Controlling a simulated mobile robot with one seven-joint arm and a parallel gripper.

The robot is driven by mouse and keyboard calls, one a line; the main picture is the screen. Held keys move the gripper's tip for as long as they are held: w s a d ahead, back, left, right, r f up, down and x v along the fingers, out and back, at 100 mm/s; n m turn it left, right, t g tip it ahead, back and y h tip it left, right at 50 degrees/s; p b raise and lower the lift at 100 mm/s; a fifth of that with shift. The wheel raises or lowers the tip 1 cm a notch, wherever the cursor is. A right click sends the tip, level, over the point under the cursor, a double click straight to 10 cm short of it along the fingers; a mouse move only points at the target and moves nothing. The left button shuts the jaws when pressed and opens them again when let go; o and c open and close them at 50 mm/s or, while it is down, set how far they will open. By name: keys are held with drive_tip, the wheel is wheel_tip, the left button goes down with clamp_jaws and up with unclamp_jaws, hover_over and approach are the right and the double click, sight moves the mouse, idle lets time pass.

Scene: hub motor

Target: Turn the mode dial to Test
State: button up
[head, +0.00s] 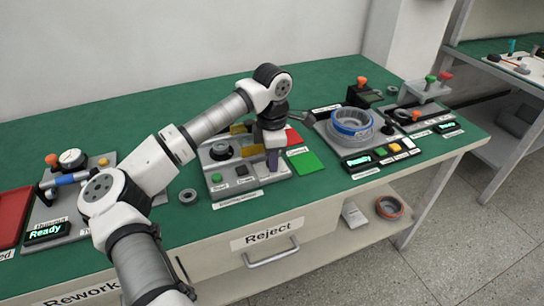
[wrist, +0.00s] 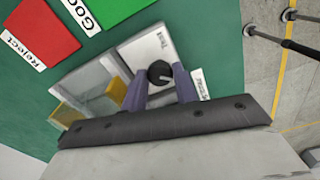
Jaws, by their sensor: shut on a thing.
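The mode dial (wrist: 160,70) is a small black round knob on a pale panel. In the wrist view it sits between the two purple fingers of my gripper (wrist: 161,76), which is shut on it. A white label reading Test (wrist: 164,41) lies just beyond the dial. A second label (wrist: 199,84) lies right of the fingers, too small to read surely. In the head view my gripper (head: 273,161) points down at the right part of the grey test station (head: 262,180) and hides the dial. The dial's pointer direction cannot be made out.
A green pad (head: 307,162) and a red pad (head: 293,136) lie right of the station. A round black fixture (head: 221,151) and yellow blocks stand close to my gripper. A motor housing with a blue ring (head: 352,122) stands further right. A grey ring (head: 188,196) lies left.

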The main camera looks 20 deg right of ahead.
drive_tip(key=shift+n, duration=0.3)
drive_tip(key=shift+f+n+b, duration=0.15)
drive_tip(key=shift+n+b, duration=0.9)
drive_tip(key=shift+n, duration=0.15)
drive_tip(key=n+b, duration=0.2)
drive_tip(key=n, duration=0.2)
drive_tip(key=shift+n, duration=0.3)
drive_tip(key=n+b, duration=0.2)
drive_tip(key=n, duration=0.2)
drive_tip(key=shift+n+b, duration=0.7)
drive_tip(key=shift+n, duration=1.5)
drive_tip(key=o, duration=1)
drive_tip(key=shift+c, duration=0.2)
